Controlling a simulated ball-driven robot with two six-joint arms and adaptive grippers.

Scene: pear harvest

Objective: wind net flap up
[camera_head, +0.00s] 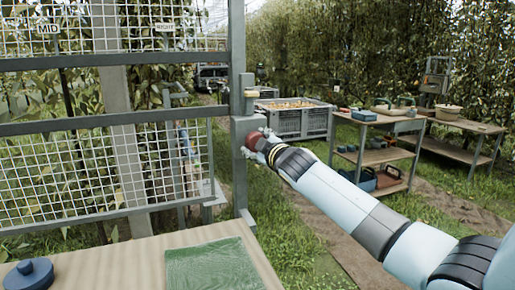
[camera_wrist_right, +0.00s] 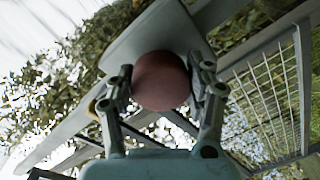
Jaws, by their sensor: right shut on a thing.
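The net flap (camera_head: 100,172) is a white wire mesh panel in a grey frame, in the lower left half of the head view. A grey post (camera_head: 238,100) stands at its right edge. A red round knob (camera_head: 252,141) sits on a grey box on this post. My right gripper (camera_head: 258,143) reaches it from the right and is shut on the knob. In the right wrist view the red knob (camera_wrist_right: 160,80) lies between the two fingers of the gripper (camera_wrist_right: 163,88), in front of a grey plate. My left gripper is not in view.
A table with a green mat (camera_head: 213,265) and a blue lidded object (camera_head: 28,274) is at the lower left. A grey crate (camera_head: 303,122) stands behind the post. Workbenches (camera_head: 375,158) with tools stand at the right. Grass lies between.

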